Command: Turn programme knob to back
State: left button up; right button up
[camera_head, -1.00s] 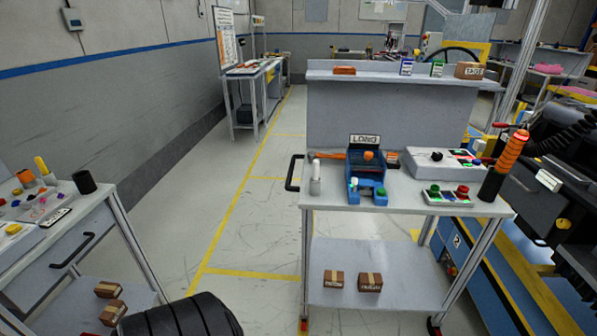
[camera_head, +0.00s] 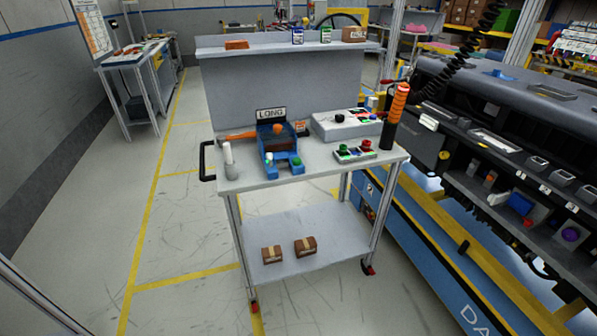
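I cannot tell for sure which part is the programme knob. A small dark knob (camera_head: 339,118) sits on top of a pale grey control box (camera_head: 346,130) on the cart's top; which way it points is too small to tell. The dark dashboard module (camera_head: 480,120) stands at the right, with a purple round part (camera_head: 571,234) and a blue part (camera_head: 521,203) in its lower shelf area. Neither of my grippers is in view.
The floor at left is clear.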

aim_at(340, 118)
jog(key=i+l+z, duration=0.45)
jog(key=i+l, duration=0.45)
jog(key=i, duration=0.05)
